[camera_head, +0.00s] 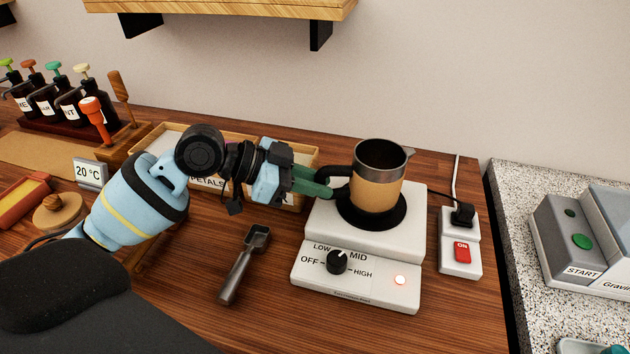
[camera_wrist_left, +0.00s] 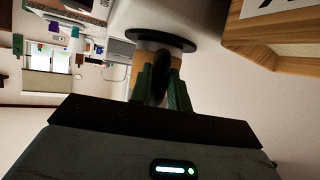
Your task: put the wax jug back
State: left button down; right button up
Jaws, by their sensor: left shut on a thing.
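The wax jug (camera_head: 378,185) has a tan body, a metal rim and a black handle. It stands upright over the round black plate (camera_head: 371,216) of the white hot plate unit (camera_head: 355,300); I cannot tell whether it is touching the plate. My left gripper (camera_head: 335,186) is shut on the jug's black handle, reaching in from the left. In the left wrist view, the green fingers (camera_wrist_left: 163,88) close around the dark handle, and the tan jug side (camera_wrist_left: 143,62) shows behind them. The knob (camera_head: 337,262) points near MID and a small light glows. My right gripper is out of view.
A metal scoop (camera_head: 243,265) lies left of the hot plate. A wooden box (camera_head: 225,140) labelled PETALS stands behind my left arm. A socket with a red switch (camera_head: 461,252) is to the right. A wooden shelf (camera_head: 230,9) hangs above.

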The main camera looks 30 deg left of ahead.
pick_arm(q)
jog(key=c, duration=1.3)
grip_release()
jog(key=b+v, duration=0.1)
jog(key=v, duration=1.1)
